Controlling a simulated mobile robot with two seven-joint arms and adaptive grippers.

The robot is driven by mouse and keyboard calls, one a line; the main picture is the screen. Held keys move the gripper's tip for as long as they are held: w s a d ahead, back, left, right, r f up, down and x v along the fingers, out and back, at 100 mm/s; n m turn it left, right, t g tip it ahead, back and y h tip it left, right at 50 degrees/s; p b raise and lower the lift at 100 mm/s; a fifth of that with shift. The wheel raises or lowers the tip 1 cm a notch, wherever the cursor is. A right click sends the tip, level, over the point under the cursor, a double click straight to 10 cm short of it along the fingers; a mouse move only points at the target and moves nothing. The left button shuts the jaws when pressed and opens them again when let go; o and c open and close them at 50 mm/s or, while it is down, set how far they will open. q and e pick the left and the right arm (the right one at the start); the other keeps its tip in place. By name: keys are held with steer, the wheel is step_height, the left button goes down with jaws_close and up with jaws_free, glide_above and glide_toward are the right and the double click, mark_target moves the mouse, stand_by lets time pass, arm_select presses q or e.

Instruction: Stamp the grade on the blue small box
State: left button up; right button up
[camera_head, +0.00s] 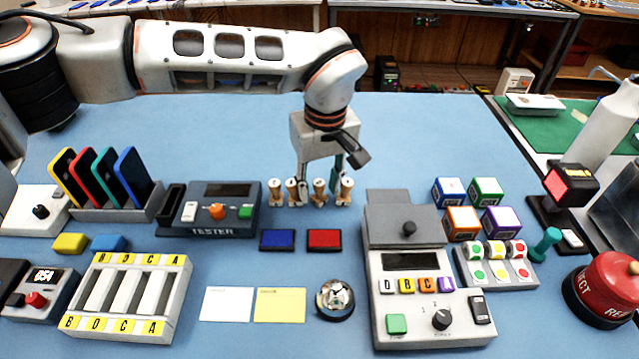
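The small blue box (450,191) stands at the back left of a group of small boxes, right of centre. Several wooden stamps (275,192) stand upright in a row behind the ink pads. My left gripper (320,188) points down into this row. Its two fingers are apart, with one stamp between them and a gap showing at its sides, so it looks open. The stamps' undersides are hidden. A blue pad (277,240) and a red pad (324,240) lie in front of the stamps. My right gripper is not in view.
A grey grading device (410,262) with lettered buttons stands right of the pads. Green (486,191), orange (462,222) and purple (501,222) boxes adjoin the blue box. A tester (212,209), phone rack (112,208) and bell (335,299) stand nearby. The blue table's back is clear.

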arm_select(q)
steer(key=shift+r, duration=0.1)
step_height(320, 180, up, 12)
steer(key=s, duration=0.1)
steer(key=shift+s+d, duration=0.15)
steer(key=shift+d, duration=0.15)
